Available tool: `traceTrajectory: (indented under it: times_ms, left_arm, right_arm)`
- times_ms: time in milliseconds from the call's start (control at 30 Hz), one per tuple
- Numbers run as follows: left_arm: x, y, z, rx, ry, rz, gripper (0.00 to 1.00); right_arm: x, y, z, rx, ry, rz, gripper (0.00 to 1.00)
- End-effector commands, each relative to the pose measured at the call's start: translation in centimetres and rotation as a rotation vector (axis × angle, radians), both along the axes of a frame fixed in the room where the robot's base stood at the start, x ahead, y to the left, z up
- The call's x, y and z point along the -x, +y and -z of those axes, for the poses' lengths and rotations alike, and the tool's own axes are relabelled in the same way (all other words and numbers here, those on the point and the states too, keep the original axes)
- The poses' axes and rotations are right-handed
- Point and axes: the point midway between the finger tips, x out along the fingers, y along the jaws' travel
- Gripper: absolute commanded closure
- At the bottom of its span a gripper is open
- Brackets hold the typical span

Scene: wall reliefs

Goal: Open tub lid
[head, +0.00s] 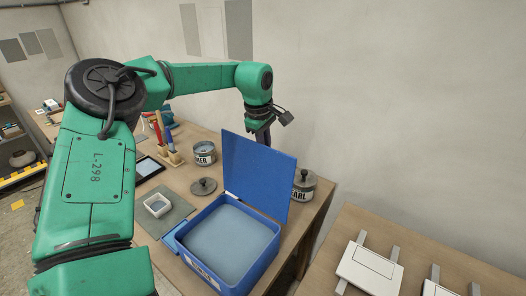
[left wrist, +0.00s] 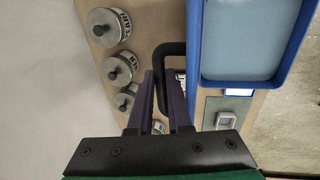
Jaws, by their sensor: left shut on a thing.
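The blue tub (head: 273,252) stands on the wooden workbench, with a grey-blue surface inside. Its blue lid (head: 257,172) stands up steeply from the tub's far side, so the tub is open. In the left wrist view the tub's rim (left wrist: 241,86) is at the upper right and the lid (left wrist: 194,50) shows nearly edge-on. A black handle (left wrist: 168,48) projects from the lid's outer face. My left gripper (left wrist: 165,88) is shut on this handle; in the head view the gripper (head: 263,137) is behind the lid, which hides its fingertips. My right gripper is not in view.
A lettered tin (head: 302,187) stands close behind the lid. White panels (head: 370,269) lie on the bench at right. A wall (head: 400,100) rises behind.

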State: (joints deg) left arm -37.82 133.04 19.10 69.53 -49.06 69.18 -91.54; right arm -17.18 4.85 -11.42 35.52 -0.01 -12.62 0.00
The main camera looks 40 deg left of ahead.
Motion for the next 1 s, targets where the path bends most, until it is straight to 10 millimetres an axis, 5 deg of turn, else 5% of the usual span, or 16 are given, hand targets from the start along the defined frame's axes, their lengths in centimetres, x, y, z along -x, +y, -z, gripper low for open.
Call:
traceTrajectory:
  times_ms: [533, 633, 1000]
  left_arm:
    - [-1.03, 0.10, -0.02, 0.002, -0.020, 0.000, 1.00]
    - [-1.05, 0.10, -0.04, 0.002, -0.021, -0.001, 0.53]
    - [-0.87, 0.11, 0.35, 0.001, -0.012, 0.000, 0.53]
  right_arm:
    - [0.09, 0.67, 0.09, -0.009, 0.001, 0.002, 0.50]
    - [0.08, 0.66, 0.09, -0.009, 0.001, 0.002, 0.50]
    - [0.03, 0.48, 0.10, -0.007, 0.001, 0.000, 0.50]
